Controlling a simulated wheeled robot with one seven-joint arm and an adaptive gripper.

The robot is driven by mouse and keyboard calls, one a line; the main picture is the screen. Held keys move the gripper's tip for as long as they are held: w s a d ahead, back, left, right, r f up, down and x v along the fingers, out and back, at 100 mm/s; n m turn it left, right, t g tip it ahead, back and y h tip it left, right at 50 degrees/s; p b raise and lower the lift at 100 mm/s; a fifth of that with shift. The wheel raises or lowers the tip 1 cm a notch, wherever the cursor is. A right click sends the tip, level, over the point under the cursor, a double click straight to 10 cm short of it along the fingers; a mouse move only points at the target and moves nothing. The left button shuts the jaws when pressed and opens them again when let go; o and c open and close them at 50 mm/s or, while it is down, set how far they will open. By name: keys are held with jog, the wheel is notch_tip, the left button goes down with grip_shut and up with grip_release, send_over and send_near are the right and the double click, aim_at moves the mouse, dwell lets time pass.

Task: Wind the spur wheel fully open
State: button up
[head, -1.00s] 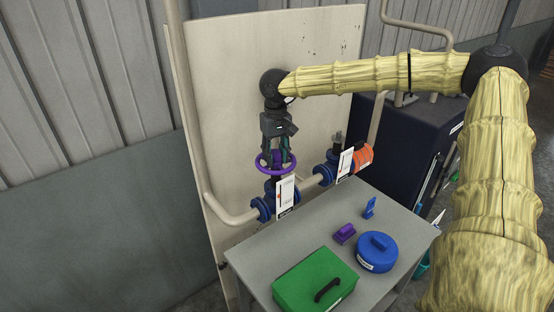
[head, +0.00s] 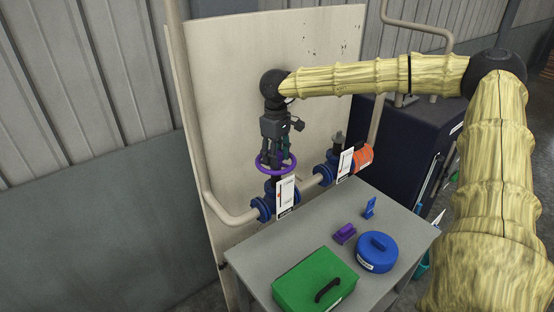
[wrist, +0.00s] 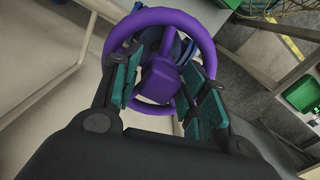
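A purple handwheel (head: 261,168) sits on top of the blue left valve (head: 262,208), its rim lying level. My gripper (head: 277,160) points down over this wheel. In the wrist view, the purple wheel (wrist: 205,38) shows its rim around a blocky purple hub (wrist: 160,80). There my gripper (wrist: 163,88) has its teal-padded fingers spread on either side of the hub, within or just above the rim. A gap shows between pads and hub, and nothing is pinched. A white card (head: 286,197) with a red mark stands in front of the valve; its print is too small to read.
A second blue valve (head: 325,172) with an orange-red wheel (head: 363,157) and white card stands to the right on the same pipe (head: 237,217). A grey table (head: 375,290) in front holds a green box (head: 313,280), a blue round container (head: 377,252) and a purple item (head: 344,233).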

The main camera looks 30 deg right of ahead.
dwell(0.4)
jog(key=m, duration=0.2)
jog(key=shift+w+r+m, duration=0.1)
jog(key=shift+m, duration=0.2)
jog(key=shift+m, duration=0.4)
jog(key=shift+m, duration=8.8)
